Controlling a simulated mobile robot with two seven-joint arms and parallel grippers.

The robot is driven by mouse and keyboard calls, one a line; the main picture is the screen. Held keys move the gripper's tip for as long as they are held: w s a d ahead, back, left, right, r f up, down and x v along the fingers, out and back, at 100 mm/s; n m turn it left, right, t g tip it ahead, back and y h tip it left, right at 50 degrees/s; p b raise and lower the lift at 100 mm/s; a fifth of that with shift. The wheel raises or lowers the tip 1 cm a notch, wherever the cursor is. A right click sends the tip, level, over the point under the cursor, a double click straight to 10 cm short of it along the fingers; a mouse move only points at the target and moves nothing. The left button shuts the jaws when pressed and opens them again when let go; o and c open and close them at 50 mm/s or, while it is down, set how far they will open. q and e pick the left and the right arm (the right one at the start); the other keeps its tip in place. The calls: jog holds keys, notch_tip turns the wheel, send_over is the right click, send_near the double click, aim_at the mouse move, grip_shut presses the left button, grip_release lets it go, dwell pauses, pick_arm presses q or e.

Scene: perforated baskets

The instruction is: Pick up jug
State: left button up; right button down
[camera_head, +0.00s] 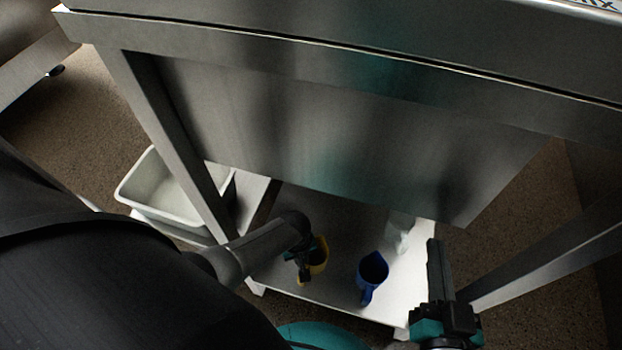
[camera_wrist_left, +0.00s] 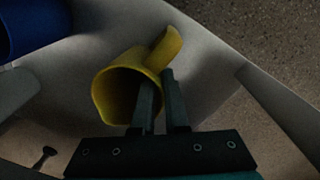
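A yellow jug (camera_wrist_left: 122,98) with its mouth toward the camera is in the left wrist view, its handle pointing up and right. My left gripper (camera_wrist_left: 164,82) has one finger inside the jug's mouth and one outside. The fingers are close together with the rim between them. In the head view my left gripper (camera_head: 303,256) partly hides the yellow jug (camera_head: 320,258); I cannot tell if it is lifted. A blue jug (camera_head: 372,270) stands on the white shelf (camera_head: 405,290) to the right, and a clear jug (camera_head: 398,234) is behind it. My right gripper (camera_head: 435,268) is right of them, its opening unclear.
A metal table (camera_head: 330,110) with a broad side panel overhangs the low shelf. Its leg (camera_head: 170,140) stands left of the shelf. A white bin (camera_head: 165,205) sits at the left. Speckled floor (camera_head: 85,115) lies around.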

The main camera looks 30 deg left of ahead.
pick_arm(q)
grip_shut()
jog(key=shift+s, duration=0.1)
dwell(1.1)
jog(key=shift+r, duration=0.1)
